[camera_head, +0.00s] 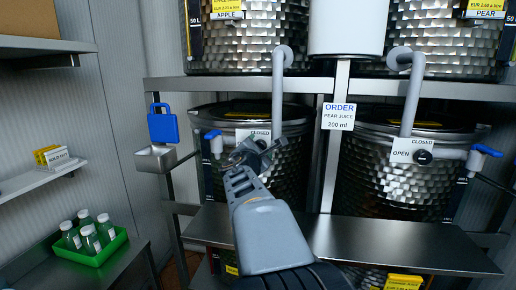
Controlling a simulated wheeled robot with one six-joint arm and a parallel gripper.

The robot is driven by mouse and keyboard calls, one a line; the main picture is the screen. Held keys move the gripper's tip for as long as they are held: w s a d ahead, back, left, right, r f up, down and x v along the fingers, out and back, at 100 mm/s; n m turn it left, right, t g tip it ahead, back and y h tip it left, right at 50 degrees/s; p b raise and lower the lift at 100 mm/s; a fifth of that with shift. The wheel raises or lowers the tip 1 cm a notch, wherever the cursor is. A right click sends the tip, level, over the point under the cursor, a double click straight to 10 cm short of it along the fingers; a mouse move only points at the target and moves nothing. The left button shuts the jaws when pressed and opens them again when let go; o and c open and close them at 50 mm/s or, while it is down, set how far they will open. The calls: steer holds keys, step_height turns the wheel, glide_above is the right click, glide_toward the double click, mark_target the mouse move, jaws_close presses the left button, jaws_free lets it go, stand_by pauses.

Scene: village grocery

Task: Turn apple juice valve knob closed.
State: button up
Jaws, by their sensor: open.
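The APPLE label (228,15) is on the upper left steel tank (250,42). A grey pipe (278,95) comes down on that side to a white valve plate (261,134) marked CLOSED. The apple juice knob is not clearly visible; my gripper covers that part of the plate. My gripper (252,150) is open, right in front of the plate. I cannot tell whether its fingers are around the knob or touching it.
On the right, a pear valve plate (404,148) has a black knob (423,157). Blue-handled taps (212,135) flank the valves. A steel shelf (390,240) runs below. A green tray (119,238) with several bottles stands at lower left. An ORDER sign (339,116) reads pear juice 200 ml.

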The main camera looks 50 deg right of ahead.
steer(key=shift+d, duration=0.1)
steer(key=c, duration=0.9)
steer(key=shift+f+m+b, duration=0.15)
steer(key=shift+m+b, duration=0.15)
steer(key=shift+b, duration=0.2)
steer(key=shift+r+m+y+b, duration=0.15)
steer(key=shift+m+y+b, duration=0.1)
steer(key=shift+m+b, duration=3.75)
steer(key=shift+r+m+y+b, duration=0.1)
steer(key=shift+m+y+b, duration=0.15)
steer(key=shift+m+b, duration=3.75)
steer(key=shift+m, duration=0.5)
